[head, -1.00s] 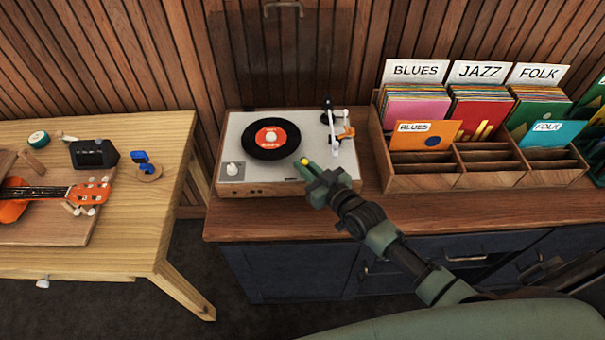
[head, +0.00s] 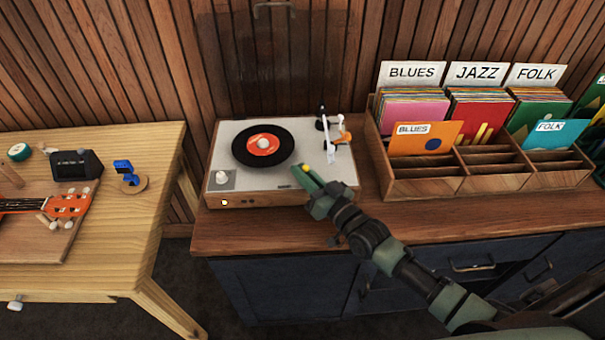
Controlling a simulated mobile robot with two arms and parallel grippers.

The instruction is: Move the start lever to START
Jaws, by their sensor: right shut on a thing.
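The turntable (head: 232,152) stands on the wooden cabinet with a black record with a red label (head: 263,146) on its platter. The start lever (head: 305,168) shows only as a small yellow tip at the right front of the deck. My right gripper (head: 308,176) reaches in from the lower right and is shut on the lever; its fingers hide the rest of the lever and any START marking. A small lamp (head: 224,202) glows on the turntable's front face. My left gripper is not in view.
The white tonearm (head: 330,140) stands behind my right gripper, right of the record. A pale knob (head: 222,177) sits at the deck's front left. A wooden record crate (head: 420,185) is close on the right. A workbench (head: 120,235) with a ukulele (head: 70,205) stands left.

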